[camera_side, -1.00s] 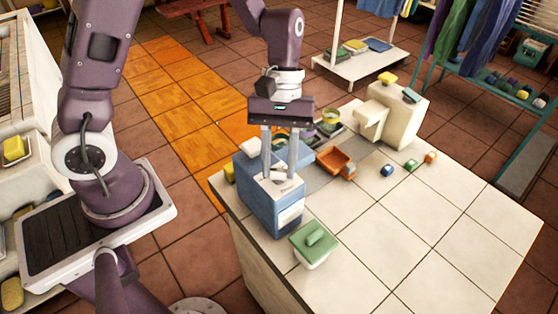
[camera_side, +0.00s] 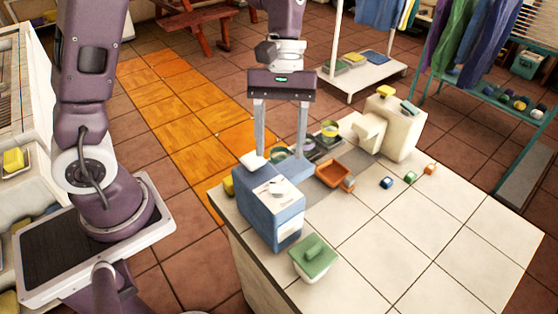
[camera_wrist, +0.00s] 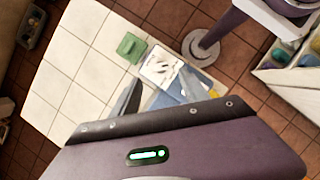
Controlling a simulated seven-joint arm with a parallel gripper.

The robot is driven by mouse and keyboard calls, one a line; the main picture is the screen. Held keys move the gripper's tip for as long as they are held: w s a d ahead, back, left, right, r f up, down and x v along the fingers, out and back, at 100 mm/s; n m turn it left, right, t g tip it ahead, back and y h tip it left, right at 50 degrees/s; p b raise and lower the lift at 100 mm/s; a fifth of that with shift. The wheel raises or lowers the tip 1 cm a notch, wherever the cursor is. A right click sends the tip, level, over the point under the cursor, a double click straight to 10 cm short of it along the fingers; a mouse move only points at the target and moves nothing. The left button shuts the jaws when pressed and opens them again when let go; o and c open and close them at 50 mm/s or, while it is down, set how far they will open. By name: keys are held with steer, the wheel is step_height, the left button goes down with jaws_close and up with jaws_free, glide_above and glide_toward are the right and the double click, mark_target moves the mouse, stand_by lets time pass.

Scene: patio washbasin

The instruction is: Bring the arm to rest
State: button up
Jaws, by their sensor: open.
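My gripper (camera_side: 281,150) is open and empty, pointing down behind and above the blue box with a pale top (camera_side: 270,205), near the table's left part. Its two fingers stand well apart, and clear space shows between them. In the camera_wrist view my gripper (camera_wrist: 160,88) also has its fingers spread, with the box's pale printed top (camera_wrist: 172,68) just beyond them. From the side view I cannot tell how far the fingertips are above the things behind the box.
A green lidded container (camera_side: 314,257) stands in front of the box. An orange tray (camera_side: 332,173), small coloured blocks (camera_side: 410,177) and a cream stand (camera_side: 402,136) lie to the right. The tiled table (camera_side: 400,240) is clear at the front right.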

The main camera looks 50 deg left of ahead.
steer(key=shift+r, duration=0.15)
steer(key=s+a+r+m+t+y, duration=0.1)
steer(key=s+a+r+m+t, duration=0.1)
steer(key=s+r+m+t, duration=0.2)
steer(key=s+a+r+m+t+y, duration=0.2)
steer(key=s+a+r+m+t, duration=0.1)
steer(key=s, duration=0.7)
step_height(320, 180, up, 3)
steer(key=shift+m+t, duration=0.8)
steer(key=shift+m, duration=0.3)
